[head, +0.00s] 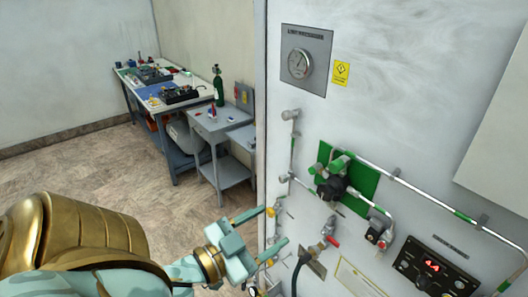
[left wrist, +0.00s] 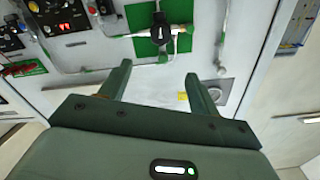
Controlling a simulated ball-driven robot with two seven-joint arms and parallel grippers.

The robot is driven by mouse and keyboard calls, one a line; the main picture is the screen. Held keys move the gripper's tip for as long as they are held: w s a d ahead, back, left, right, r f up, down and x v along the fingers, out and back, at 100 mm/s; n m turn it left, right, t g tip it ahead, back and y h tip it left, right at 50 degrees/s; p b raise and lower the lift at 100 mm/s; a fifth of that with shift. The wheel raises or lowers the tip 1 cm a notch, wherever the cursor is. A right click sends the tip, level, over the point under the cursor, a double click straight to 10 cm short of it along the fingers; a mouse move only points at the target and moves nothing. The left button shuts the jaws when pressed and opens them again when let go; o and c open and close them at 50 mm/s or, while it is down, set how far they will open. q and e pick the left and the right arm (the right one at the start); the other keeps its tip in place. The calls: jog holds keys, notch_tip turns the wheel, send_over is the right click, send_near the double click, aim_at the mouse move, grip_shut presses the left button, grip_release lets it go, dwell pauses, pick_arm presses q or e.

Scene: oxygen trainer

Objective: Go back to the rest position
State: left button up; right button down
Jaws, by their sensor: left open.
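My left gripper (head: 264,232) reaches in from the lower left in the head view, in front of the lower left part of the white oxygen panel (head: 310,120). Its two pale green fingers are spread apart with nothing between them. In the left wrist view the open left gripper (left wrist: 155,80) points toward the panel, and a green plate with a black regulator (left wrist: 160,33) shows beyond its fingers. My right gripper is not in view.
The panel carries a pressure gauge (head: 300,63), a green plate (head: 358,180), a red-handled valve (head: 328,227) and a lit red display (head: 432,266). Beyond its left edge stand a grey side table (head: 222,122) and a workbench (head: 135,90). The floor (head: 110,165) between is clear.

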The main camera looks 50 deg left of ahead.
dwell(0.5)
pick_arm(q)
jog(key=s+a+f+n+g+y+b, duration=0.1)
jog(key=s+a+f+g+b, duration=0.2)
jog(key=f, duration=1)
jog(key=s+f+g+y, duration=0.1)
jog(key=s+f+g, duration=0.3)
jog(key=f, duration=0.9)
jog(key=s+a+f+n+g+y+b, duration=0.15)
jog(key=s+f, duration=0.35)
jog(key=f, duration=0.9)
jog(key=s+d+f+g+h+b, duration=0.1)
jog(key=s+d+f+g+b, duration=0.2)
jog(key=s+f, duration=0.5)
jog(key=s+d+f+m+g+b, duration=0.1)
jog(key=s+f+g+b, duration=0.3)
jog(key=f, duration=0.8)
jog(key=s+d+f+g+h+b, duration=0.15)
jog(key=s+f+b, duration=0.25)
jog(key=s+f, duration=0.4)
jog(key=w+d+f+b, duration=0.3)
jog(key=w+f, duration=0.2)
jog(key=f, duration=0.1)
jog(key=shift+w+d+f+y, duration=0.25)
jog(key=shift+w+d+y, duration=0.05)
jog(key=shift+w+d, duration=0.05)
jog(key=shift+m, duration=0.25)
